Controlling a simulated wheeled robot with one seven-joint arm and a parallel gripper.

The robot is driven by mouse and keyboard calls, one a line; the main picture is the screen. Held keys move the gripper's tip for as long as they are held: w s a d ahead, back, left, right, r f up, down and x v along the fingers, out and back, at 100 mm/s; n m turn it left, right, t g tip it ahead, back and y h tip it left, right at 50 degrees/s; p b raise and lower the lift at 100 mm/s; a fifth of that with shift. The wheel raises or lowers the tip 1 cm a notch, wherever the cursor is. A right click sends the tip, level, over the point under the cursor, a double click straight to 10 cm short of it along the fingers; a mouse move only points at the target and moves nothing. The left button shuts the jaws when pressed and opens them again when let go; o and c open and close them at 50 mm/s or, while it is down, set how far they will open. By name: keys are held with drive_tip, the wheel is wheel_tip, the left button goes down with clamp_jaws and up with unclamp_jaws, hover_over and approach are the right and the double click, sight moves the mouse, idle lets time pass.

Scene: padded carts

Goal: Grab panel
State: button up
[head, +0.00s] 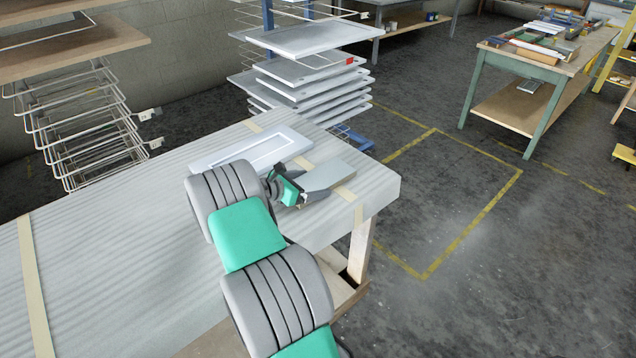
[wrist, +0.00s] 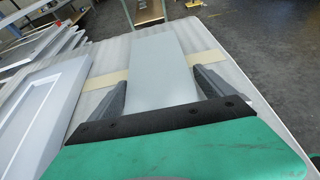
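A plain flat grey panel (head: 330,175) lies on the padded cart top (head: 110,240) near its right end. The wrist view shows the grey panel (wrist: 160,65) running away from my gripper, over a tan strap. My gripper (head: 304,192) is low at the panel's near end. In the wrist view, the fingers of my gripper (wrist: 160,82) are wide apart, one beside each long edge of the panel. I cannot tell whether they touch it. A white panel with a raised frame (head: 252,152) lies to the left; it also shows in the wrist view (wrist: 45,100).
A rack of stacked panels (head: 310,75) stands behind the cart. An empty wire rack (head: 80,125) is at the left. A green-legged workbench (head: 540,60) with items on it is at the back right. The floor right of the cart is clear, with yellow lines.

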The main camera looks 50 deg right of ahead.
drive_tip(key=shift+r, duration=0.1)
drive_tip(key=c, duration=1.4)
drive_tip(key=shift+o, duration=0.2)
